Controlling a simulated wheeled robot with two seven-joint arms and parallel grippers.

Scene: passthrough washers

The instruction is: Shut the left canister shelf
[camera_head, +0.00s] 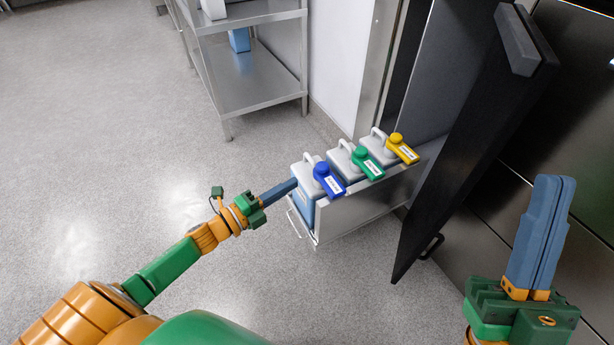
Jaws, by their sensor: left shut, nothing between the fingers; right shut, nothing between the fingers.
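The canister shelf (352,208) is a light metal pull-out that stands out from the dark cabinet. It holds three canisters in a row: one with a blue cap (326,178), one with a green cap (366,162) and one with a yellow cap (402,148). My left gripper (293,184) is shut and empty, its fingertips at the outer front end of the shelf, by the blue-capped canister. I cannot tell whether they touch it. My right gripper (557,182) is shut and empty, raised at the right, away from the shelf.
A metal rack (255,85) stands at the back left against a pale wall. The floor on the left is clear.

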